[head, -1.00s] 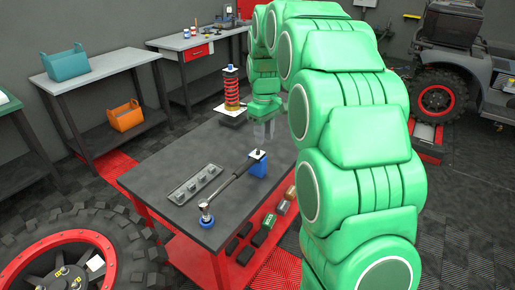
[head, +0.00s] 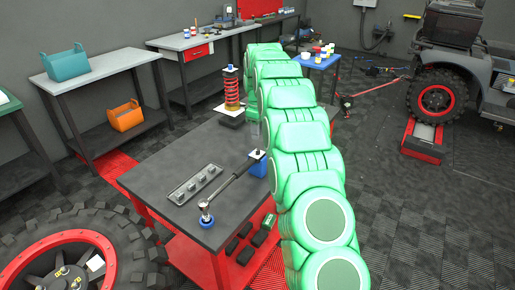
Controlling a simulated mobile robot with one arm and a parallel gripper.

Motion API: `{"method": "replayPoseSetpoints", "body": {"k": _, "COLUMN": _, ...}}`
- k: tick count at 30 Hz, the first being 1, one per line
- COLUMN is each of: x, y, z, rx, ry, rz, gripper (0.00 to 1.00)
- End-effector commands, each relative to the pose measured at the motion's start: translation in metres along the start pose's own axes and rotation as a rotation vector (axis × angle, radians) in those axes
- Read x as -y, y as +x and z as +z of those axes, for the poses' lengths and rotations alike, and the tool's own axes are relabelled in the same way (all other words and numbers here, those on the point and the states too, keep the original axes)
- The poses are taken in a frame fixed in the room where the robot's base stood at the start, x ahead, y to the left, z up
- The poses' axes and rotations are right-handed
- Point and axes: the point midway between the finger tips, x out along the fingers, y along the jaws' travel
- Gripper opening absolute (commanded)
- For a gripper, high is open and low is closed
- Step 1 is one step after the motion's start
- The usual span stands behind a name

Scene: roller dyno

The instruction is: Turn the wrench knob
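The wrench (head: 230,185) is a long dark bar with a silver head (head: 205,208) over a blue round base at the table's near end. Its far end reaches a blue block (head: 257,167) with a pale top, partly covered by my green arm. I cannot clearly make out the knob at that end. My gripper (head: 254,135) is almost wholly hidden behind my arm; only a pale, see-through sliver shows just above the blue block. Whether it is open or touches anything cannot be seen.
The dark-topped red table (head: 165,155) also carries a tray of grey sockets (head: 195,184) and a red coil spring stand (head: 232,92). Dark blocks (head: 244,255) lie on its lower shelf. A large tyre (head: 70,245) stands at the near left.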

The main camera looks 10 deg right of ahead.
Motion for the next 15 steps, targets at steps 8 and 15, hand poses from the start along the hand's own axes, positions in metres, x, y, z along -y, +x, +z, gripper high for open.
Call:
{"method": "replayPoseSetpoints", "body": {"k": 8, "x": -0.009, "y": 0.011, "z": -0.005, "rx": -0.001, "ry": -0.021, "rz": 0.004, "gripper": 0.31}}
{"method": "replayPoseSetpoints", "body": {"k": 15, "x": -0.007, "y": 0.030, "z": -0.004, "rx": 0.003, "ry": -0.021, "rz": -0.001, "gripper": 0.31}}
